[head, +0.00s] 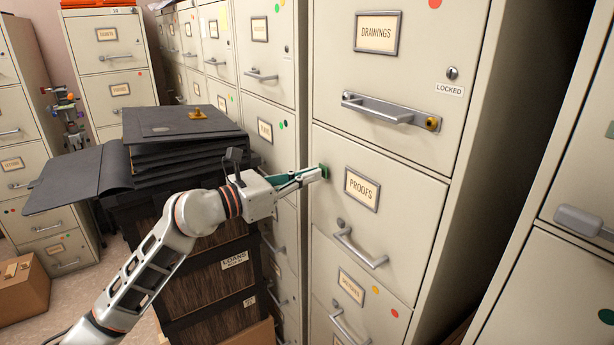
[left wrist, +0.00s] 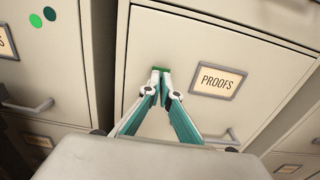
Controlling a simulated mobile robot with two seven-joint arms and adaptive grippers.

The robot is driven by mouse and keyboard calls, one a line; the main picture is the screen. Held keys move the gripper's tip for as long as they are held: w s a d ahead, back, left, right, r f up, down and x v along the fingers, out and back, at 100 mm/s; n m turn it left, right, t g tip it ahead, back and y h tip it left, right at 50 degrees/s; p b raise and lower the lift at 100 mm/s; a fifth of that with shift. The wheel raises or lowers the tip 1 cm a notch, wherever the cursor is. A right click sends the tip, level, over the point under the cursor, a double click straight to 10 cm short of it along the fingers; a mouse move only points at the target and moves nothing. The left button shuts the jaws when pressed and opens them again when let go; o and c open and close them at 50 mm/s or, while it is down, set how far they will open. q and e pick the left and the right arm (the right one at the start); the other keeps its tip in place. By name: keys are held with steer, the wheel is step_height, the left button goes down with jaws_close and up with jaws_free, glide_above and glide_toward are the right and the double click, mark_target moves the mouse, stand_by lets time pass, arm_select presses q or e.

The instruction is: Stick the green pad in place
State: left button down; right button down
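My left gripper (head: 319,174) reaches to the left part of the front of the drawer labelled PROOFS (head: 389,221). Its fingertips come together at a small green pad (head: 324,171), which lies against the drawer front, left of the label. In the left wrist view the green pad (left wrist: 161,69) shows as a thin strip just beyond the two fingertips (left wrist: 160,77). The fingers look closed on it, and they hide part of it. Whether the pad sticks to the metal cannot be told. My right gripper is not in view.
The drawer handle (head: 360,248) sticks out below and right of the gripper. Above is the DRAWINGS drawer (head: 402,70), tagged LOCKED. A dark chest (head: 207,270) bearing black folders (head: 187,140) stands left, under my left arm. Other cabinets (head: 110,62) stand behind.

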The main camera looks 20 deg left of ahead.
arm_select(q)
steer(key=shift+w+d, duration=0.2)
steer(key=shift+w, duration=0.05)
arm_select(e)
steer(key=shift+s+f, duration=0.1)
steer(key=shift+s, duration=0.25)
arm_select(q)
steer(key=shift+w+d, duration=0.1)
steer(key=shift+w, duration=0.05)
steer(key=c, duration=2.2)
jaws_free()
steer(key=o, duration=0.5)
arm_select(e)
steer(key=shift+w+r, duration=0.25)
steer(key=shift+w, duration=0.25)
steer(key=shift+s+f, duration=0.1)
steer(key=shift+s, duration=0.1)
